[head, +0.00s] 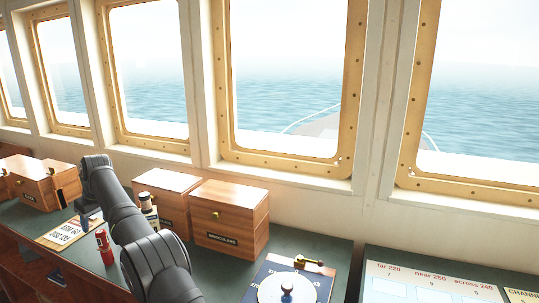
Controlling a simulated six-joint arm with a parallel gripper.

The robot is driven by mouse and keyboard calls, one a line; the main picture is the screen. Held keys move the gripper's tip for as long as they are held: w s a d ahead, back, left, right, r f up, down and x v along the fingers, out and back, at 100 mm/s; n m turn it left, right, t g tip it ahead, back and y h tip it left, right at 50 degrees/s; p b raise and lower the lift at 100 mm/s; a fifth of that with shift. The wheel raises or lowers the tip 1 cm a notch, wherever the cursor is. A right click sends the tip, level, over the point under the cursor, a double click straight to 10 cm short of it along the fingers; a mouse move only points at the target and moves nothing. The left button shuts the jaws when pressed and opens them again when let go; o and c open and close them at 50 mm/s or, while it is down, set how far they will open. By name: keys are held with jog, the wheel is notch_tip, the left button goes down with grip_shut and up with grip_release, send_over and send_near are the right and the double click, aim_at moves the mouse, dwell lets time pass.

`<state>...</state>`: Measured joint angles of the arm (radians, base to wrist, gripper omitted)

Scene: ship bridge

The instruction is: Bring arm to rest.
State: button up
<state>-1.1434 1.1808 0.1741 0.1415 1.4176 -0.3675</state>
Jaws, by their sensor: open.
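My dark grey arm reaches up and left from the bottom of the head view, over the green console top (215,262). My gripper (89,215) is at its far end, small and partly hidden by the arm. It is open, points down and appears empty. It is above the console, near a printed card (64,233) and a red cylinder (104,246). I cannot tell its exact height over them.
Wooden boxes, one labelled binoculars (230,218), another (166,193) beside it and more at left (48,184), line the window wall. A dark and cream object (148,208) stands behind my arm. A round dial (287,290) and a lit panel (430,285) are at right.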

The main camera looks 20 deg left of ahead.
jog(key=w+d+r+m+t, duration=0.2)
jog(key=w+d+r+m, duration=0.35)
jog(key=d+r, duration=0.9)
jog(key=w+d+f+m+t+h, duration=0.1)
jog(key=w+d+m, duration=0.5)
jog(key=w+d, duration=2.3)
jog(key=shift+d+f+t+h, duration=0.3)
jog(key=shift+d+h, duration=0.25)
jog(key=shift+h, duration=0.25)
jog(key=s+a+r+n, duration=0.1)
jog(key=s+a+n, duration=0.1)
jog(key=s+a, duration=0.4)
jog(key=s+a+r+n+y, duration=0.1)
jog(key=s+a, duration=0.5)
jog(key=a, duration=0.6)
jog(key=shift+s+r+n+g, duration=0.15)
jog(key=shift+s+n+g, duration=0.1)
jog(key=shift+n+g, duration=0.15)
